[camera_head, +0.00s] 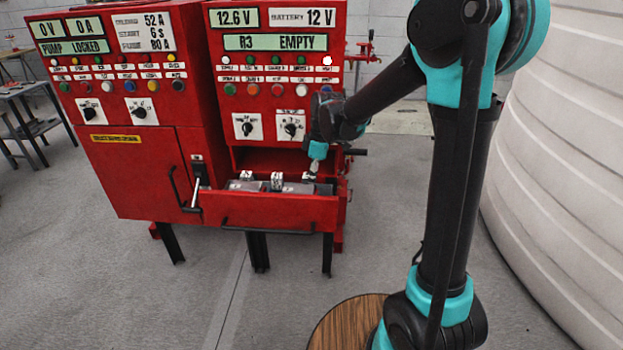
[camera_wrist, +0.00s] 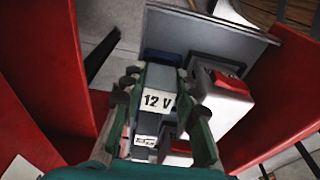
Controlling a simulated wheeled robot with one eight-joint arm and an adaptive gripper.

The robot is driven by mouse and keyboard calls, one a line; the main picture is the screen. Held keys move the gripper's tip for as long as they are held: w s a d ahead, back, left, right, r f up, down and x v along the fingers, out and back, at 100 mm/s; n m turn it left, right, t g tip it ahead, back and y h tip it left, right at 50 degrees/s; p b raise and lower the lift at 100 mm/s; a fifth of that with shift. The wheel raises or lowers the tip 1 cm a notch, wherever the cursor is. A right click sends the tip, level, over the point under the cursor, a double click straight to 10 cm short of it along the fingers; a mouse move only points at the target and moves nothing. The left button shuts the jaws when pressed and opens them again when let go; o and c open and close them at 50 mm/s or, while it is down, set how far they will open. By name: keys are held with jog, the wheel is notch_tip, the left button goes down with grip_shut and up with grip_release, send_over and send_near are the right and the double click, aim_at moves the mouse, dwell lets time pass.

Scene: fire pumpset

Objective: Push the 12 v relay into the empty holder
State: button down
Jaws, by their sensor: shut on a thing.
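My gripper (camera_head: 315,166) reaches down over the right end of the open red drawer (camera_head: 270,211) in the head view. In the wrist view its two fingers (camera_wrist: 160,98) are closed on the sides of a relay with a white label reading "12 V" (camera_wrist: 157,102). In the head view a small pale piece (camera_head: 309,177), likely this relay, shows just below the fingertips. The empty holder is hidden or cannot be told apart, and I cannot tell whether the relay touches it. The panel display (camera_head: 270,42) reads "R3 EMPTY".
Other white-topped parts (camera_head: 247,176) (camera_head: 277,181) stand in the drawer. A white block with a red top (camera_wrist: 229,83) stands close right of the fingers in the wrist view. Red drawer and cabinet walls flank the gripper. The floor in front is clear.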

jog(key=shift+f, duration=0.2)
jog(key=c, duration=1.1)
grip_release()
notch_tip(320, 180, up, 12)
jog(key=d, duration=0.2)
jog(key=shift+f, duration=0.1)
jog(key=s+d+f+m+t+h, duration=0.2)
jog(key=s+d+f+m+t, duration=0.2)
jog(key=s+d+f+m, duration=1.3)
jog(key=s+d, duration=0.2)
jog(key=d, duration=0.1)
jog(key=shift+s+d+m, duration=0.15)
jog(key=shift+d+m, duration=0.15)
jog(key=shift+d, duration=0.05)
